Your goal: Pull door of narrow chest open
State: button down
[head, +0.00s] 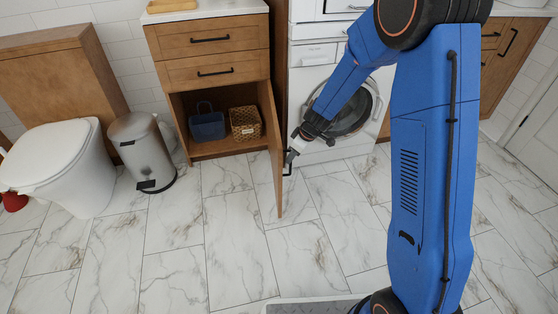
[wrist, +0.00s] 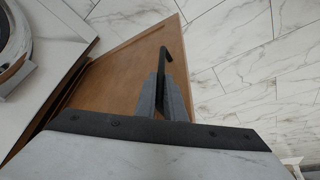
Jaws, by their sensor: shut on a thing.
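The narrow chest (head: 208,50) is wooden, with two drawers above and an open cupboard space below. Its door (head: 271,140) stands swung out on the right side, well away from the front; the same door (wrist: 118,78) fills the middle of the wrist view. The door's dark handle (wrist: 166,40) runs between the fingers of my gripper (wrist: 165,90). My gripper (head: 291,152) is shut on the handle, at the door's outer face in the head view. The part of the handle between the fingers is hidden.
A blue basket (head: 207,125) and a wicker basket (head: 245,122) sit inside the chest. A washing machine (head: 315,75) stands close on the right. A steel bin (head: 143,145) and a toilet (head: 62,160) stand on the left. The marble floor (head: 220,245) in front is clear.

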jog(key=shift+n, duration=0.6)
jog(key=shift+w+d+r, duration=0.1)
jog(key=shift+w+d, duration=0.2)
jog(key=shift+d, duration=0.55)
jog(key=shift+w+d+r, duration=0.1)
jog(key=shift+w+d, duration=0.15)
jog(key=shift+d, duration=0.55)
jog(key=shift+w+d, duration=0.3)
jog(key=shift+d, duration=0.55)
jog(key=c, duration=1.8)
grip_release()
jog(key=shift+a+f, duration=0.1)
jog(key=shift+c, duration=0.2)
jog(key=shift+s, duration=0.15)
jog(key=v, duration=1.7)
jog(key=shift+w+d, duration=0.25)
jog(key=shift+d, duration=0.15)
